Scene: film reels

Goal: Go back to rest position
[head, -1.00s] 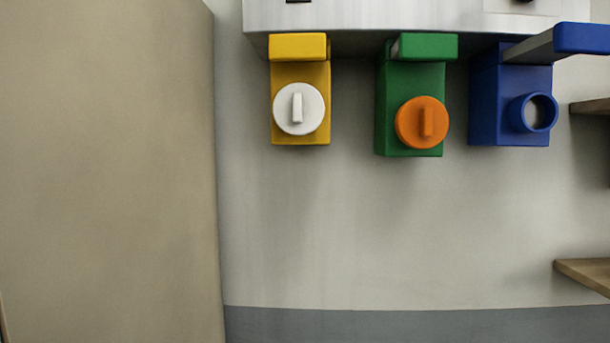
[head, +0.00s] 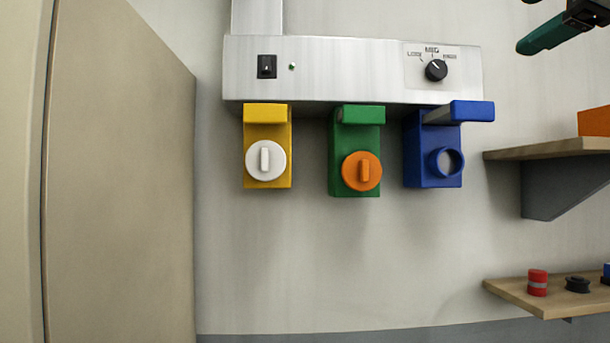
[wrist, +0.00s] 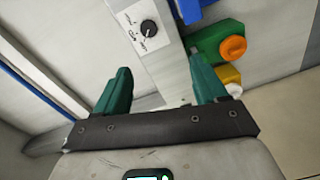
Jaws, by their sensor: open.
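My gripper (wrist: 158,92) is open in the wrist view, with two green fingers apart and nothing between them. Part of my gripper also shows at the top right corner of the head view (head: 560,32). It is up and to the right of the metal panel (head: 340,75), clear of the wall boxes. In the wrist view the panel (wrist: 165,65) lies beyond the fingers.
Under the panel hang a yellow box (head: 267,113) with a white knob (head: 265,160), a green box (head: 358,115) with an orange knob (head: 361,171), and a blue box (head: 418,150). Shelves (head: 575,145) (head: 525,298) stand at right; a tall cabinet (head: 120,180) stands at left.

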